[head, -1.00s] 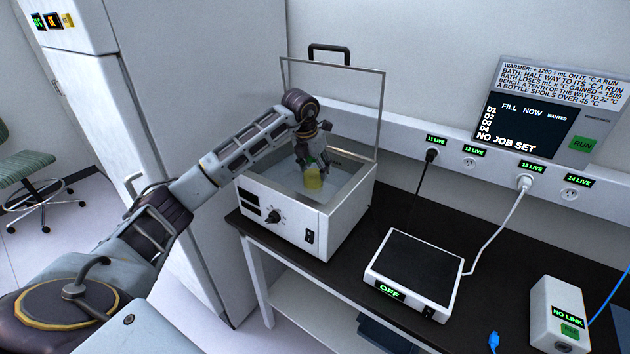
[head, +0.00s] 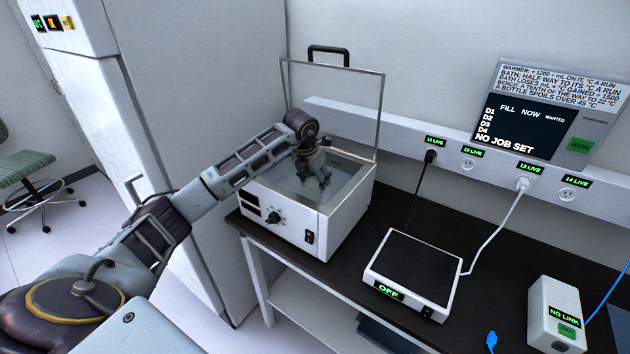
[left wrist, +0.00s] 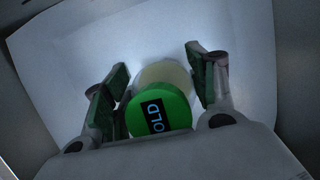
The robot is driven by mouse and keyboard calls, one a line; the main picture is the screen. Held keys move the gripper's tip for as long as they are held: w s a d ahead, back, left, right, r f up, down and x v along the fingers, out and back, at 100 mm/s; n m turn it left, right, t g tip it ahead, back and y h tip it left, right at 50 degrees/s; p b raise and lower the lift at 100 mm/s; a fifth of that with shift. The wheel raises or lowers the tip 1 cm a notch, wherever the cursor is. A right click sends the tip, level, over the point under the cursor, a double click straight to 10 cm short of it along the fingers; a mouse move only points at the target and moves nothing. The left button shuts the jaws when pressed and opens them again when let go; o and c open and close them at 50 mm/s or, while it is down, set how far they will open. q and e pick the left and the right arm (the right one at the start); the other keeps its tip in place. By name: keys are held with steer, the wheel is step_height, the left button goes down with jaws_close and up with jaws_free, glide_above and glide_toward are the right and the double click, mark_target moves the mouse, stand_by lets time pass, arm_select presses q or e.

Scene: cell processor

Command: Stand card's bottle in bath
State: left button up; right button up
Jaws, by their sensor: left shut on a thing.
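The bath (head: 335,222) is a white box with a knob and a switch on its front, and its clear lid stands open. My left gripper (head: 313,184) reaches down inside it. The gripper is shut on a bottle (head: 312,188), which is mostly hidden by the fingers and the bath wall in the head view. I cannot tell whether the bottle touches the floor. My right gripper is not in view.
A flat warmer (head: 412,270) reading OFF sits right of the bath on the black bench. A white box (head: 556,315) reading NO LINK stands at the far right. A wall screen (head: 525,125) reads NO JOB SET. A tall cabinet (head: 200,110) stands left of the bath.

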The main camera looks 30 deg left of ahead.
arm_select(q)
steer(key=shift+f, duration=0.25)
steer(key=shift+f, duration=0.2)
steer(key=o, duration=1.4)
steer(key=shift+o, duration=0.2)
steer(key=shift+r, duration=0.1)
